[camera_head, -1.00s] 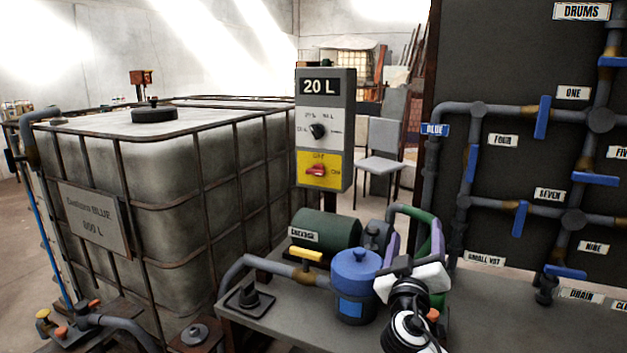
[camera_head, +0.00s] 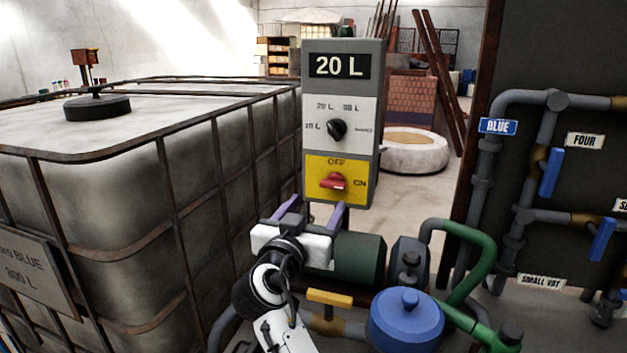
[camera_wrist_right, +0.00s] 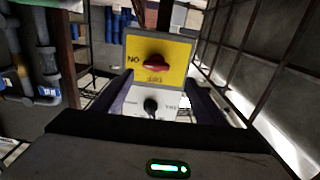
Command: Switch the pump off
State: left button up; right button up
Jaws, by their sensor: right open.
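The pump control box (camera_head: 343,60) stands on a post and reads 20 L. Its yellow panel (camera_head: 318,195) carries a red switch (camera_head: 333,181), also seen upside down in the right wrist view (camera_wrist_right: 154,62). The switch handle lies roughly level, in line with the ON mark; OFF is above it. My right gripper (camera_head: 313,208) is open and empty, its purple fingers just below the yellow panel in the head view. In the wrist view the fingers (camera_wrist_right: 161,92) spread either side of the panel's line, apart from the switch. My left gripper is not in view.
A black dial (camera_head: 337,129) sits above the switch. The green pump motor (camera_head: 358,260), blue pot (camera_head: 405,320) and green hose (camera_head: 475,262) are below and right. A caged tank (camera_head: 120,150) fills the left. Pipes with blue valves (camera_head: 551,172) are at right.

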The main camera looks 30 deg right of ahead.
aim_at(332, 187)
jog(key=x, duration=0.2)
jog(key=p+x, duration=0.1)
jog(key=x, duration=0.5)
jog(key=shift+s+d+r+p, duration=0.25)
jog(key=shift+s+p, duration=0.1)
jog(key=shift+w+d+f, duration=0.1)
jog(key=shift+w+d, duration=0.3)
jog(key=shift+w, duration=0.05)
jog(key=shift+w+d, duration=0.1)
jog(key=c, duration=0.9)
jog(key=shift+c, duration=0.8)
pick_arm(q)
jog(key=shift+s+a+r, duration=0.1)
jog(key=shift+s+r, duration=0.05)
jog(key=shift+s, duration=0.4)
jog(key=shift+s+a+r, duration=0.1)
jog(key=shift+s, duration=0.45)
